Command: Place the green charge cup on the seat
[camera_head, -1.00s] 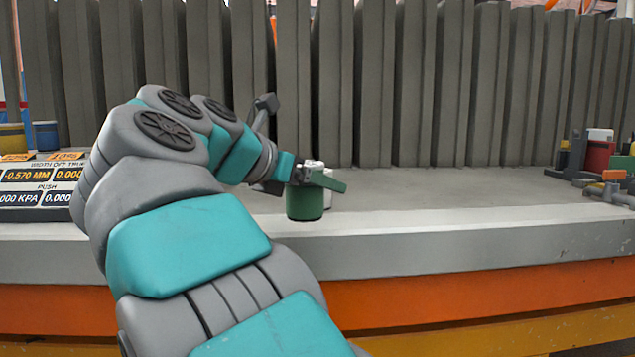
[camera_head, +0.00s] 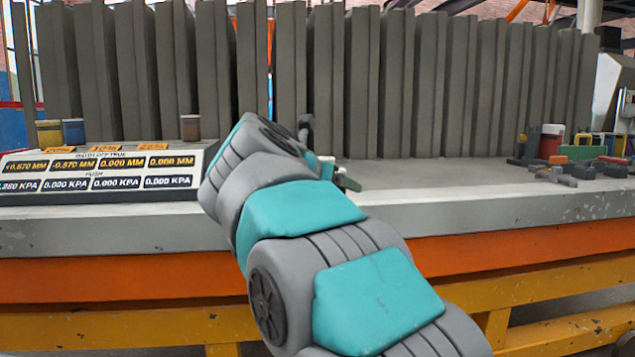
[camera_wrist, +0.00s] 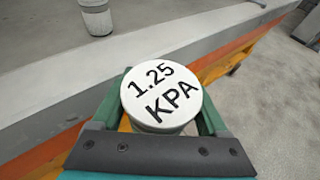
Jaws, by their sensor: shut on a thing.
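The green charge cup (camera_wrist: 160,92) is in my gripper in the wrist view. Its round white lid faces the camera and reads "1.25 KPA"; the lid hides its body. My gripper (camera_wrist: 162,108) has a green finger on each side of the cup and is shut on it. In the wrist view, the cup is seen over the front edge of the bench. In the head view, my arm hides most of the gripper (camera_head: 342,178) and the cup. I cannot pick out the seat in either view.
The grey bench top (camera_head: 450,185) is largely clear at centre right. A readout panel (camera_head: 100,172) stands at left, with yellow (camera_head: 49,134), blue (camera_head: 73,131) and brown (camera_head: 190,127) cups behind. Upright grey slabs (camera_head: 400,85) line the back. Blocks (camera_head: 580,153) clutter the right. A pale cylinder (camera_wrist: 96,16) stands on the bench.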

